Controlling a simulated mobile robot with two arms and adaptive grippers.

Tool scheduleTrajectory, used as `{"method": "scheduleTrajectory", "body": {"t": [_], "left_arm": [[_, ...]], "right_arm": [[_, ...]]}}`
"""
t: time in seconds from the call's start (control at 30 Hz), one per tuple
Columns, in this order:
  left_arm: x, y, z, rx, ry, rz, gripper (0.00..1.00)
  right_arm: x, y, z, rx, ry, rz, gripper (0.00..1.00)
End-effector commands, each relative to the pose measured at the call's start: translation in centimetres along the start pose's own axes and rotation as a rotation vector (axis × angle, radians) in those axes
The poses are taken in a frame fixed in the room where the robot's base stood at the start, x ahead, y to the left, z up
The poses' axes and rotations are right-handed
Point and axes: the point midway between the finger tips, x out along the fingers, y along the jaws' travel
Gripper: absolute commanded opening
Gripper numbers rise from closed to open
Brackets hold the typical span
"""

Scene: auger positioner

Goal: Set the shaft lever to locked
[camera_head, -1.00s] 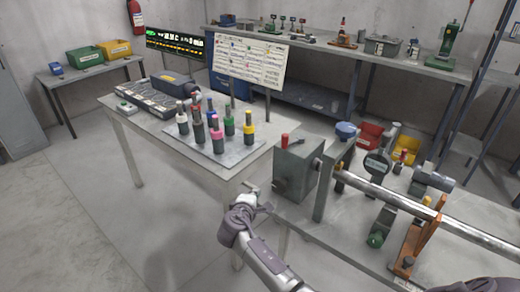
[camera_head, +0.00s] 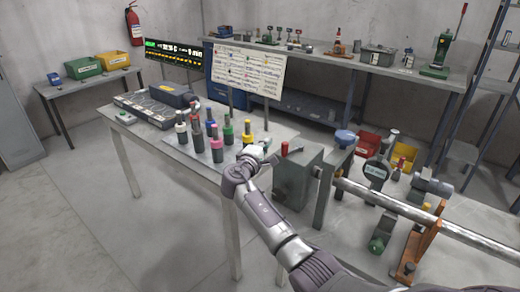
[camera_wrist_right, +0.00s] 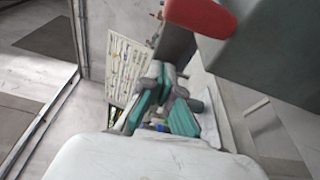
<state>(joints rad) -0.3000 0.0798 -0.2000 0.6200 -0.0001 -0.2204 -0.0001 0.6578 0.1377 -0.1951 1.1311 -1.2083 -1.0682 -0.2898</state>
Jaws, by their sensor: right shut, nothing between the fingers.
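The shaft lever with its red grip (camera_head: 284,148) stands roughly upright at the top left of the grey housing (camera_head: 297,178), at the near end of the long metal shaft (camera_head: 400,207). In the right wrist view the red grip (camera_wrist_right: 200,14) is large and close at the top, with a dark grey arm below it. My right gripper (camera_head: 266,156) is shut and empty, just left of the red grip in the head view. Its teal finger pads (camera_wrist_right: 165,98) show in the wrist view; contact with the lever cannot be told. My left gripper is not in view.
A plate of several coloured bottle-like tools (camera_head: 230,137) stands on the table left of my right gripper. A dial gauge (camera_head: 377,169) and an orange stand (camera_head: 415,252) sit along the shaft. A printed board (camera_head: 249,71) stands behind. Floor at left is clear.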

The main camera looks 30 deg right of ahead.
Motion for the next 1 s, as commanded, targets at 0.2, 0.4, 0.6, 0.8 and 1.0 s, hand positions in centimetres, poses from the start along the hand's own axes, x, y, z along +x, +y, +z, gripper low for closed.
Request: {"method": "scheduleTrajectory", "body": {"t": [0.2,0.4,0.6,0.8,1.0], "left_arm": [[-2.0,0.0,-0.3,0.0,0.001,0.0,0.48],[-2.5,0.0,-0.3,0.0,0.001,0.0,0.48],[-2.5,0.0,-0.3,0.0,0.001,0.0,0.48],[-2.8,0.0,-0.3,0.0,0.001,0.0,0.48],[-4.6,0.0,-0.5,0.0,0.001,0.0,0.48]], "right_arm": [[-1.0,0.2,2.6,-0.001,0.001,0.0,0.0],[-1.4,0.0,3.7,-0.001,0.002,0.0,0.0],[-1.4,-0.1,3.8,0.0,0.002,0.0,0.0],[-1.5,0.0,4.0,-0.002,0.015,0.001,0.0],[-2.1,0.2,5.1,-0.006,0.127,0.008,0.0]]}}
